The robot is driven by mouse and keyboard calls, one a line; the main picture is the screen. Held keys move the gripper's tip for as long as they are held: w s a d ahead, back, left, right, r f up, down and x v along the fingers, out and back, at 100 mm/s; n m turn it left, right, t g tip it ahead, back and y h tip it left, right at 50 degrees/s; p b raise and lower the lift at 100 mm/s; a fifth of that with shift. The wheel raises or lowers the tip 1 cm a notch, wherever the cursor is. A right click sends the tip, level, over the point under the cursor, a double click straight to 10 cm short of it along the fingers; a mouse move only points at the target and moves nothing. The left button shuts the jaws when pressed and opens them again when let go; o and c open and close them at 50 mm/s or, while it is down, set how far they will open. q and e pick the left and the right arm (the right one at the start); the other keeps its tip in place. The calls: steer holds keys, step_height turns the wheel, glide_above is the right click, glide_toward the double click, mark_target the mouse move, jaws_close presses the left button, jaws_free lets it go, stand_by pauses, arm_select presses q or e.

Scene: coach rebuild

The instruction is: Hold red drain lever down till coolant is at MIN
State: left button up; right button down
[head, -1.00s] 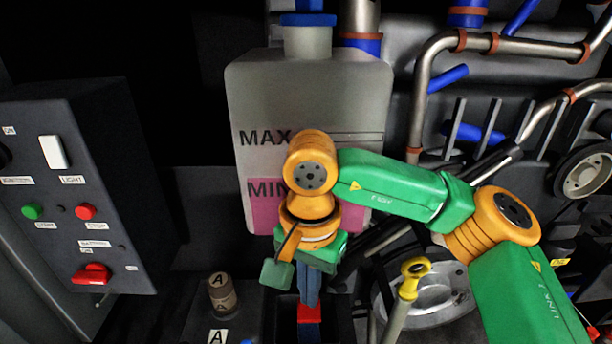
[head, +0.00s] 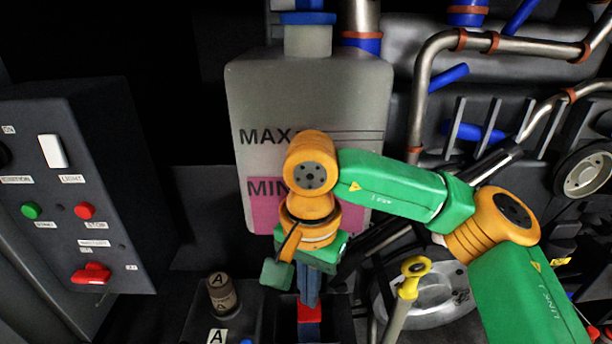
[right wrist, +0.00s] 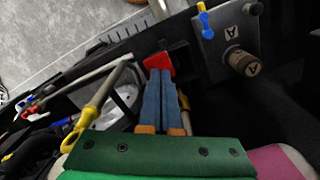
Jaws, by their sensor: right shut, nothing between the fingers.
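The pale coolant tank (head: 260,90) stands at the back centre in the head view, marked MAX and MIN. Pink coolant (head: 262,215) fills its bottom part, its top edge about level with the MIN lettering. My right arm hides part of the marks and the coolant surface. My right gripper (head: 309,302) points down, shut and empty, its tips at the red drain lever (head: 310,314). In the right wrist view the blue fingertips (right wrist: 161,74) meet the red lever (right wrist: 158,63) and seem to touch it. How far down the lever is, I cannot tell. My left gripper is out of view.
A control panel (head: 110,130) with switches stands at the left. A brown cylinder marked A (head: 222,294) is left of the lever. A yellow-topped rod (head: 414,267) stands to the right. Metal pipes (head: 425,80) run along the back right.

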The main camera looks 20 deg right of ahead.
mark_target(309, 310)
steer(key=shift+s+f+b, duration=0.15)
steer(key=shift+f+b, duration=1.75)
steer(key=shift+f, duration=0.3)
stand_by(4.1)
step_height(309, 310, up, 8)
steer(key=p, duration=0.7)
steer(key=shift+r, duration=0.25)
steer(key=shift+f, duration=0.2)
